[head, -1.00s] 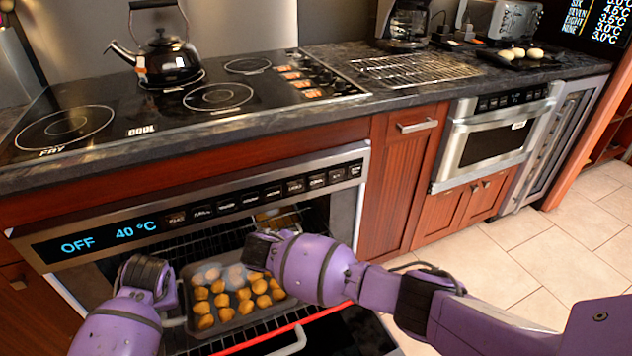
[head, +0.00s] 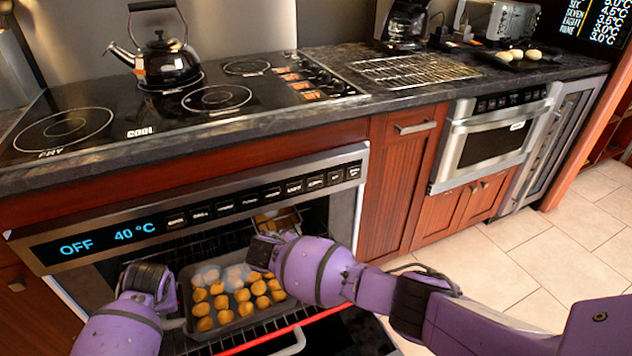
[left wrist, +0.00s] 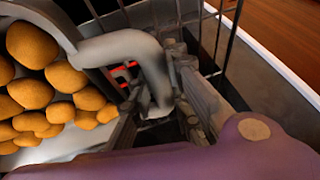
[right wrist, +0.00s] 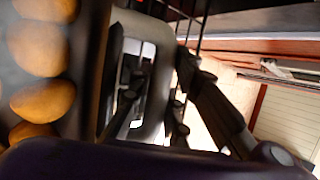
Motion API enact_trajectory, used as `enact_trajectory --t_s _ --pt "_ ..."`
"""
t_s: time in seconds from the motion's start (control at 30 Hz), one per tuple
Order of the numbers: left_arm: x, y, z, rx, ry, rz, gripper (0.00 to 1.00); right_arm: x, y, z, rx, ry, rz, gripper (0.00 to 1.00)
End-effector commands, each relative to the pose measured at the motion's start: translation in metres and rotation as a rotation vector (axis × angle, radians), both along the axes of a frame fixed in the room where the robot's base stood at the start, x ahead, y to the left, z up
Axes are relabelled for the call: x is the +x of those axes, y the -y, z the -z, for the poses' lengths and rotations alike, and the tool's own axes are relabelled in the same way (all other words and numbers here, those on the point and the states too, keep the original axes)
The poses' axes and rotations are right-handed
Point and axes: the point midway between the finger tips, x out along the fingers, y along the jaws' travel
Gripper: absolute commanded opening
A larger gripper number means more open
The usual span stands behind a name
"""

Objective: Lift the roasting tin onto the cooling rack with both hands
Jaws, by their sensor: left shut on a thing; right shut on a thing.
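The roasting tin (head: 247,322) is a dark tray filled with several round golden pieces, with paler ones at its back. It sits inside the open oven, at the wire shelf. My left gripper (head: 165,312) is at the tin's left end, shut on a light metal handle (left wrist: 118,48) in the left wrist view. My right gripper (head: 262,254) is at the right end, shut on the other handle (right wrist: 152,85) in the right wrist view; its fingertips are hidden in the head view. The cooling rack (head: 415,70) lies bare on the counter, right of the hob.
The oven control panel (head: 190,212) reads OFF and 40 °C, above the tin. A black kettle (head: 168,62) stands on the hob. A coffee maker (head: 406,25) stands behind the rack. A dark tray (head: 530,58) with pale pieces lies to its right.

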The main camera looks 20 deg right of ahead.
Motion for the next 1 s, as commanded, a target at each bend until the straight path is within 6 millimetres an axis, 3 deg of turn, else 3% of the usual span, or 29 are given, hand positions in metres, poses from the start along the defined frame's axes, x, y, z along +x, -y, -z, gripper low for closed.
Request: enact_trajectory --t_s 0.53,1.0 --pt "0.003 0.001 -0.01 0.0 0.009 0.005 0.0 0.005 -0.002 -0.012 0.0 0.01 -0.007 0.0" --pt "0.015 0.001 -0.066 0.001 0.044 0.007 0.0 0.017 -0.002 -0.068 -0.001 0.044 -0.008 0.0"
